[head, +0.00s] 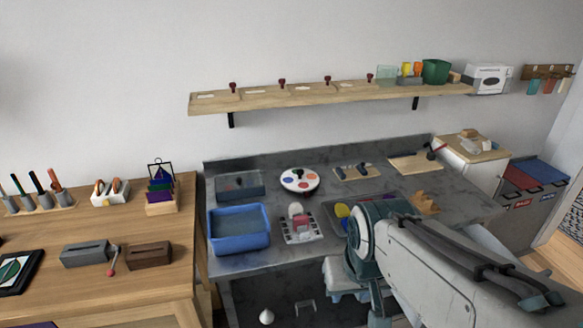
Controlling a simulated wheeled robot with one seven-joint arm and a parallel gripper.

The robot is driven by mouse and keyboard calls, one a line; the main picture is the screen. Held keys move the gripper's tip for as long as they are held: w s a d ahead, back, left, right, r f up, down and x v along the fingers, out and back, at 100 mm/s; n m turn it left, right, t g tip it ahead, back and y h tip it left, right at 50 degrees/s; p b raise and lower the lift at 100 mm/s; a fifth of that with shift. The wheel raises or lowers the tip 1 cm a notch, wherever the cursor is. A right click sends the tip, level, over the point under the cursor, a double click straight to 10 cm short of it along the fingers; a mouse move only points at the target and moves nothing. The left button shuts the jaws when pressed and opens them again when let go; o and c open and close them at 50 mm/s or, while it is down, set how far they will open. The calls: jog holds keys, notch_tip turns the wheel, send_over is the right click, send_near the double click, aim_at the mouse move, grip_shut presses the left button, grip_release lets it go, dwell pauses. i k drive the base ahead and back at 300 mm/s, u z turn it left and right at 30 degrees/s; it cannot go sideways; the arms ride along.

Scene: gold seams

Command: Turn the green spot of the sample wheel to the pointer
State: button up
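The sample wheel (299,180) is a white disc with several coloured spots, on the grey worktop near the back wall. Blue and orange-red spots can be made out. The spots are small, and I cannot tell for sure which one is green or where it stands. A small dark upright part rises at the wheel's back right. I cannot tell whether it is the pointer. My arm reaches in from the lower right, in front of the worktop and well apart from the wheel. My gripper does not show, so its state is hidden.
A blue tub (239,244) stands front left of the wheel, and a grey box (240,186) is to its left. A white rack (299,230) is in front of it. A board with dark tools (356,172) lies to its right. A wooden shelf (260,99) hangs above.

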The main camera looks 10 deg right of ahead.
aim_at(296, 180)
jog(key=u, duration=0.2)
jog(key=i, duration=1)
jog(key=z, duration=0.3)
